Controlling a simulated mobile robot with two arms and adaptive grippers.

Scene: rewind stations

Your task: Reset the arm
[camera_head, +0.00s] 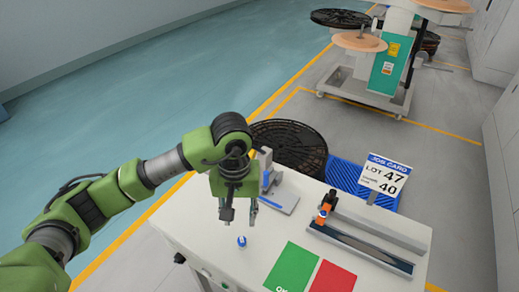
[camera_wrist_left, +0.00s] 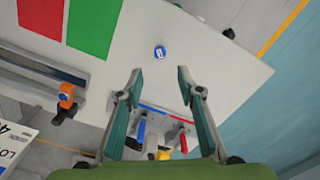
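My left arm (camera_head: 150,170) comes in from the left, bent and raised. My left gripper (camera_head: 238,206) hangs over the white table, fingers pointing down. In the left wrist view its two fingers (camera_wrist_left: 158,86) stand apart with nothing between the tips. A small blue-and-white round thing (camera_head: 241,241) lies on the table below the gripper. It also shows in the left wrist view (camera_wrist_left: 160,52), beyond the fingertips and apart from them. My right gripper is in neither view.
The white table (camera_head: 200,240) bears a green mat (camera_head: 294,268), a red mat (camera_head: 332,278), a grey fixture (camera_head: 278,197) and a dark rail with an orange slider (camera_head: 325,205). A job card sign (camera_head: 384,176) stands behind. A black reel (camera_head: 290,143) sits beyond the table. Floor at left is clear.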

